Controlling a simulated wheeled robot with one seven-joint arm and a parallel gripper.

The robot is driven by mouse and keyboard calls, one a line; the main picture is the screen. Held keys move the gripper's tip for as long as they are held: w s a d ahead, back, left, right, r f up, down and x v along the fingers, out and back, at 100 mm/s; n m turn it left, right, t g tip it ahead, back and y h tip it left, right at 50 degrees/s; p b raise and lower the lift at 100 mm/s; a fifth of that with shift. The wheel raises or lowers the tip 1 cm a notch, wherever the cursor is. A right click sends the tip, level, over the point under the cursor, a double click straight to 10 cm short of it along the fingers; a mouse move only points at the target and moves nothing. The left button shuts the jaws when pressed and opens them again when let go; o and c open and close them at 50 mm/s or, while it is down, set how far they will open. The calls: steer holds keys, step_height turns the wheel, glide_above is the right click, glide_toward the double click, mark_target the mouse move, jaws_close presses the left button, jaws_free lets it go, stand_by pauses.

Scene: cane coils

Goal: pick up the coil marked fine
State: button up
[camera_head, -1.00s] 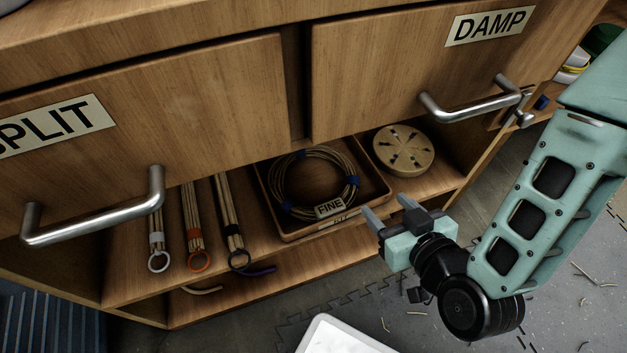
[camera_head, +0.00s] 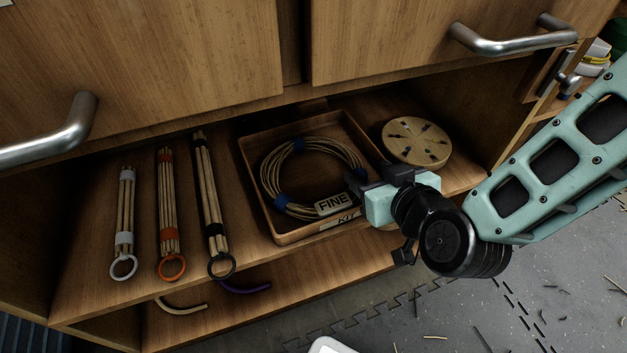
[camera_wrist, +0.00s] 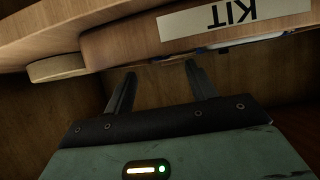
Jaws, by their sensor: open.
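The coil marked FINE (camera_head: 312,176) is a ring of tan cane bound with blue ties, with a FINE tag at its front. It lies in a shallow wooden tray (camera_head: 287,238) labelled KIT on the shelf. My gripper (camera_head: 362,181) is at the tray's right front side in the head view, by the coil's right edge. In the wrist view my gripper (camera_wrist: 157,85) has its two fingers apart with nothing between them. The tray's KIT-labelled wall (camera_wrist: 120,45) shows upside down just beyond the fingertips. The coil itself is mostly hidden there.
A round wooden disc with dark slots (camera_head: 417,142) lies right of the tray. Three cane bundles with white (camera_head: 124,225), orange (camera_head: 168,215) and black (camera_head: 211,205) ties lie to the left. Drawers with metal handles (camera_head: 515,40) overhang the shelf. A lower shelf holds curved pieces.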

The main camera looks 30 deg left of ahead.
mark_target(357, 161)
steer(key=shift+x, duration=0.75)
steer(key=b+x, duration=0.4)
steer(key=shift+w+a+f, duration=0.15)
steer(key=shift+w+a, duration=0.3)
steer(key=c, duration=1.2)
